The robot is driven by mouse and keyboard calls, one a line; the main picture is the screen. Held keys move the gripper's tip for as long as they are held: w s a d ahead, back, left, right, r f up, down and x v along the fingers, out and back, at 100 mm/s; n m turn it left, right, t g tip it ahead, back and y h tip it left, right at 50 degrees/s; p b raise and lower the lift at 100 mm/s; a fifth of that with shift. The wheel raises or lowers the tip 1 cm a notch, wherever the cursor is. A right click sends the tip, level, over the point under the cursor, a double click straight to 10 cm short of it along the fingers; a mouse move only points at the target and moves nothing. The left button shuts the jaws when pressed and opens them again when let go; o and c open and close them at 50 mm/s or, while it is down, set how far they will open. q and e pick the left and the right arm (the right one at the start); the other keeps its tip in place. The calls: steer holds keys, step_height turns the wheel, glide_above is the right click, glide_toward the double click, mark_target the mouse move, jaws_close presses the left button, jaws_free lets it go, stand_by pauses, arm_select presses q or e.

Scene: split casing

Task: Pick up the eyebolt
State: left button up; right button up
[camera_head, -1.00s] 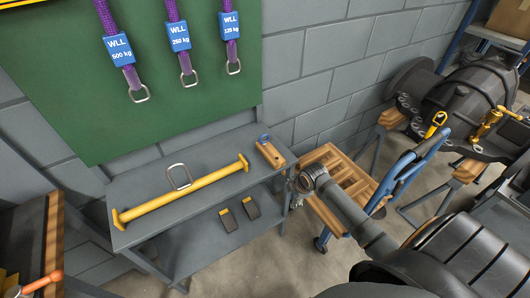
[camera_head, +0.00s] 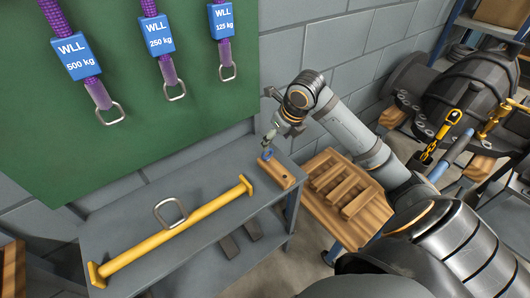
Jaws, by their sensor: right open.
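The eyebolt's lower part is hard to make out. My left gripper is not in view.
A yellow spreader bar (camera_head: 175,230) with a metal loop lies on the grey bench (camera_head: 150,204). A slatted wooden surface (camera_head: 345,197) stands right of the bench. Purple slings with blue WLL tags (camera_head: 157,34) hang on the green board behind. A large dark casing is at the right.

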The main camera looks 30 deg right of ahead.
mark_target(268, 151)
steer(key=x, duration=0.3)
steer(key=shift+a+f, duration=0.1)
steer(key=shift+f, duration=0.05)
steer(key=x, duration=0.2)
steer(key=shift+a+f, duration=0.2)
steer(key=shift+f, duration=0.1)
steer(key=x, duration=0.2)
steer(key=shift+w+a+f, duration=0.15)
steer(key=shift+w+f, duration=0.15)
steer(key=shift+f, duration=0.05)
steer(key=shift+w+f, duration=0.15)
steer(key=shift+f, duration=0.2)
steer(key=shift+c, duration=0.4)
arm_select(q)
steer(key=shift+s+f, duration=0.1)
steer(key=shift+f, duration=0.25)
arm_select(e)
jaws_close()
